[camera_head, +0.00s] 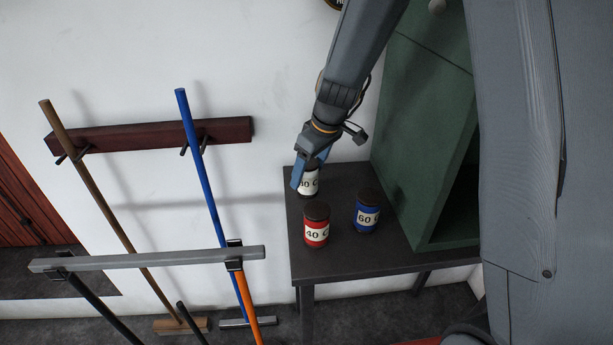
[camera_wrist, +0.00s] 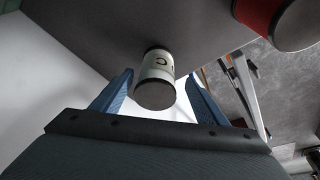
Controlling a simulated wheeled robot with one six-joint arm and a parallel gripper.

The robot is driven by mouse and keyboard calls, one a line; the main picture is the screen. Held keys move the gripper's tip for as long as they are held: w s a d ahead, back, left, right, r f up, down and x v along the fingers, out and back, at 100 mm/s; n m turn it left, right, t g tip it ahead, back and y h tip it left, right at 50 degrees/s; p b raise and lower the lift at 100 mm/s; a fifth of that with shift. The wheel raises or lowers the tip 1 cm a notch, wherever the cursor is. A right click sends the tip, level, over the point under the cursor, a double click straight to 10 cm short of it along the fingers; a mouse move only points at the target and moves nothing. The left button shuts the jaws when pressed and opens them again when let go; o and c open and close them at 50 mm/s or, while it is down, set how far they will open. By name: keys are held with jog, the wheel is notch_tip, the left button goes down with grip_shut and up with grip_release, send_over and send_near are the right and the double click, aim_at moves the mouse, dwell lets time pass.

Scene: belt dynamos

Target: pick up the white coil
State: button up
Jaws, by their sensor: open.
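The white coil (camera_head: 308,183) stands upright on the dark table at its back left, with a black top and a label ending in "0 C". It also shows in the wrist view (camera_wrist: 157,68), between the two blue fingers. My gripper (camera_head: 310,172) is open and comes down at the coil from above. One finger hides part of the coil in the head view. In the wrist view the fingers (camera_wrist: 155,88) stand to both sides of the coil, with gaps visible; I cannot tell whether either touches it.
A red coil (camera_head: 316,224) labelled "40 C" and a blue coil (camera_head: 367,211) labelled "60 C" stand nearby on the table (camera_head: 340,262). A green cabinet (camera_head: 425,120) rises at the right. Brooms lean on a wall rack (camera_head: 150,135) at left.

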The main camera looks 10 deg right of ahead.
aim_at(304, 179)
jog(key=shift+w+p+x, duration=0.2)
jog(key=shift+p+x, duration=0.35)
jog(key=shift+x, duration=0.65)
jog(key=shift+w+p+x, duration=0.15)
jog(key=shift+p+x, duration=0.35)
jog(key=shift+x, duration=0.7)
jog(key=c, duration=1.3)
jog(key=shift+r, duration=0.1)
jog(key=shift+c, duration=0.8)
